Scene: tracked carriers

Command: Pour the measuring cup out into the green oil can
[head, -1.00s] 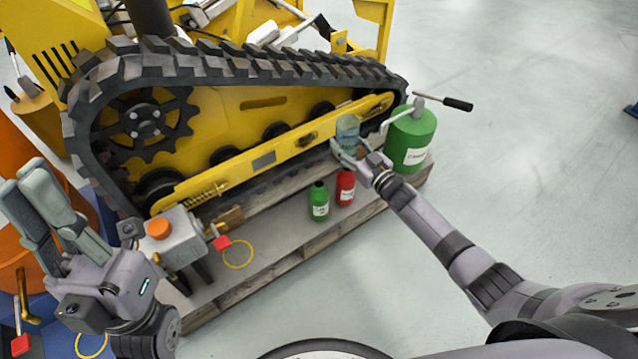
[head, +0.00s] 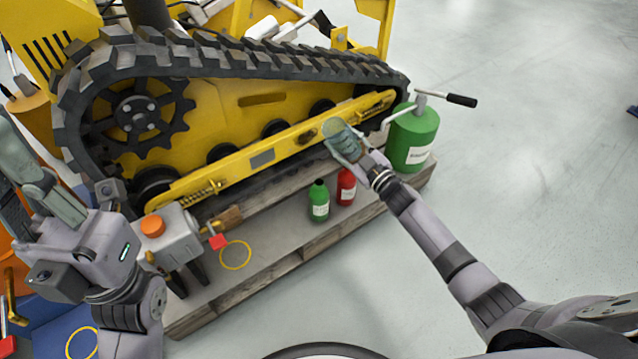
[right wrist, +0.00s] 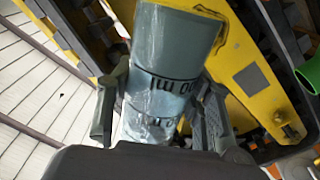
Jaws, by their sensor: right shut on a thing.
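The measuring cup (head: 340,135) is clear with bluish contents and tilts to the left in the head view. My right gripper (head: 351,154) is shut around it, above the pallet's edge. In the right wrist view the cup (right wrist: 170,65) shows dark volume marks between the fingers (right wrist: 160,112). A large green can (head: 412,138) with a lever and thin spout stands right of the cup, apart from it. A small green bottle (head: 318,202) stands below and left of the cup. My left gripper (head: 28,190) is at the left edge, partly cut off; its jaw opening is unclear.
A red bottle (head: 346,187) stands beside the small green one on the wooden pallet (head: 285,248). The yellow tracked carrier (head: 230,120) rises close behind the cup. A grey box with an orange knob (head: 153,226) is at left. The floor at right is clear.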

